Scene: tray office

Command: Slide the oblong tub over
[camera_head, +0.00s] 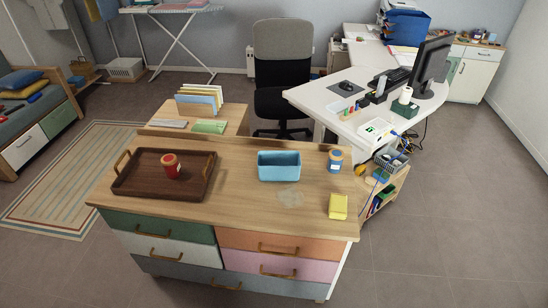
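The oblong tub (279,178) is light blue and open at the top. It stands upright on the wooden top of the dresser (237,189), right of the middle and near the back edge. It looks empty from here. Neither of my grippers shows in the head view, so nothing is seen touching the tub.
A dark wooden tray (138,187) with a red jar (171,166) in it is on the left. A blue jar (335,160) stands right of the tub, and a yellow block-like item (338,206) lies near the right front corner. The dresser top between tray and tub is clear.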

